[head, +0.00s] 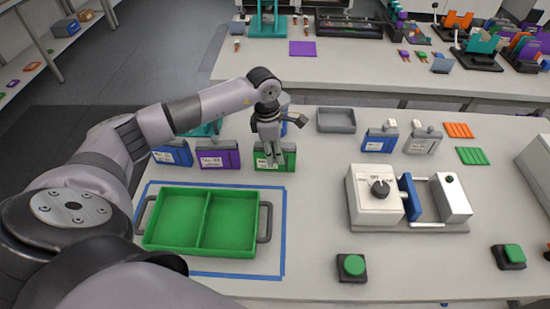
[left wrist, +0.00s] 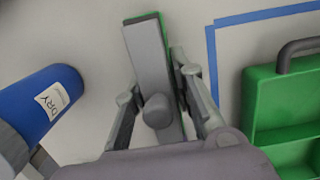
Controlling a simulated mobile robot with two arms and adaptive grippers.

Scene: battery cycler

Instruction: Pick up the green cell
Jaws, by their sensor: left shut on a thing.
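The green cell (head: 289,158) stands upright in the head view, at the right end of a row with a purple cell (head: 218,158) and a blue cell (head: 173,153). My left gripper (head: 271,158) points down over it, with its fingers shut on the cell and covering part of its face. In the left wrist view the green cell (left wrist: 145,50) shows its grey top and a green edge between the fingers of the left gripper (left wrist: 160,95). I cannot tell whether it is clear of the table. My right gripper is not in view.
A green two-compartment tray (head: 204,222) with grey handles sits inside blue tape in front. A blue cylinder labelled DRY (left wrist: 48,100) is close beside the gripper. A white device (head: 375,190) with a knob stands to the right. A grey bin (head: 336,121) is behind.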

